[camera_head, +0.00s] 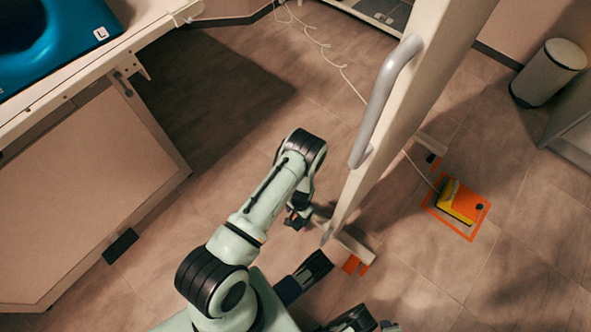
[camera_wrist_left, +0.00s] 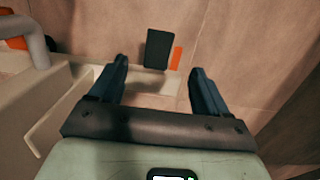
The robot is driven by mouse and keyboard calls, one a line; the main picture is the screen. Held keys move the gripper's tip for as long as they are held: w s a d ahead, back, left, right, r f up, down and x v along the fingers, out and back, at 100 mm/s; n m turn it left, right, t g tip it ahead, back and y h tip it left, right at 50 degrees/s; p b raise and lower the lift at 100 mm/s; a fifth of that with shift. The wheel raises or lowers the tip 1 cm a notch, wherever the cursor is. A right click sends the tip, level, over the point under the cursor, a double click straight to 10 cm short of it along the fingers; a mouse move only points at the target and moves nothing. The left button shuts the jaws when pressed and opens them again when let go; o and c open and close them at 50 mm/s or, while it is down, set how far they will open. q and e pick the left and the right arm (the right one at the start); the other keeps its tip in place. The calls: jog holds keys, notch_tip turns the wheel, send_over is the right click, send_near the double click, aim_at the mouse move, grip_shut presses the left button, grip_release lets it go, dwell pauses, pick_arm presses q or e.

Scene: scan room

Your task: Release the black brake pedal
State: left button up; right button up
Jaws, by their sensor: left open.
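The black brake pedal (camera_wrist_left: 158,48) is a dark rectangular pad in the left wrist view, lying just beyond the fingertips and between them in the picture. An orange strip (camera_wrist_left: 177,58) shows along its right side. A pale foot beam (camera_wrist_left: 150,84) of the stand runs beside the pedal. My left gripper (camera_wrist_left: 156,75) is open, with nothing between its dark blue fingers. In the head view my left gripper (camera_head: 298,217) hangs beside the lower end of the stand, small and dark. I cannot tell the height gap to the pedal. I cannot make out my right gripper.
The tall pale stand (camera_head: 424,85) with a grey handle (camera_head: 383,100) rises close to my left arm. A yellow pedal (camera_head: 457,203) sits on an orange-marked floor patch. A bed with a blue cushion (camera_head: 60,45) is at the left, a white bin (camera_head: 548,75) at the upper right.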

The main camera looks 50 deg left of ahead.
pick_arm(q)
jog(key=shift+w+r+p, duration=0.15)
jog(key=shift+r+p, duration=0.2)
jog(key=shift+r, duration=1.35)
pick_arm(e)
jog(key=shift+w+a+r, duration=0.25)
jog(key=shift+w+r, duration=0.35)
jog(key=shift+r, duration=0.3)
jog(key=shift+s, duration=0.1)
